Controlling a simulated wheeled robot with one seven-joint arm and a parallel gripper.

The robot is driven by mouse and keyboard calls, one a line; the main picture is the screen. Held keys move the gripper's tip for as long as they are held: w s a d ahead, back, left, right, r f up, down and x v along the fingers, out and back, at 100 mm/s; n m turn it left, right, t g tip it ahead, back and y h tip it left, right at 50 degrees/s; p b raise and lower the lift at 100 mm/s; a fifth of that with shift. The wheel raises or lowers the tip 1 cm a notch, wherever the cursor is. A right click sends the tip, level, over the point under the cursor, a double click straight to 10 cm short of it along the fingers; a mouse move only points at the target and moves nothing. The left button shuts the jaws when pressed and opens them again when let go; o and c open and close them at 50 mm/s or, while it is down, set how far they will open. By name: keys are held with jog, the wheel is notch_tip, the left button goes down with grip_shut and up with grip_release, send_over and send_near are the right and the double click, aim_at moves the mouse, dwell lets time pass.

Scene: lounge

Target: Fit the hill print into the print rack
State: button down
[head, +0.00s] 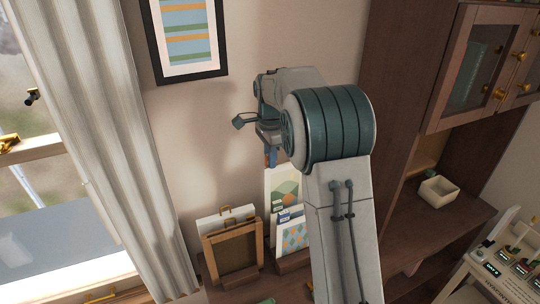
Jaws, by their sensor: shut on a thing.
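The hill print (282,188) is a pale sheet with green hills and an orange shape. It stands nearly upright above and behind other prints in the print rack (294,263), a low brown wooden holder on the cabinet top. My gripper (270,158) is at the print's top edge, shut on it. The arm hides the print's right side and part of the rack. Other prints hide the print's lower edge, so I cannot tell how deep it sits. A print with blue and orange diamonds (292,240) stands in front, among blue-tabbed cards.
A wooden frame (234,252) leans just left of the rack, with a white board and clip behind it. A curtain (105,120) hangs further left. A dark-framed picture (187,38) is on the wall. A shelf unit with a small cream box (438,191) stands right.

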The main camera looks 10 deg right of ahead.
aim_at(270, 179)
jog(key=shift+f, duration=1.2)
jog(key=shift+f+b, duration=2.5)
jog(key=shift+f, duration=0.5)
jog(key=shift+f+b, duration=1.85)
jog(key=shift+f, duration=1.15)
jog(key=c, duration=1.3)
grip_release()
jog(key=shift+c, duration=0.2)
jog(key=shift+r+p, duration=2.3)
jog(key=shift+r, duration=0.65)
jog(key=shift+r, duration=0.1)
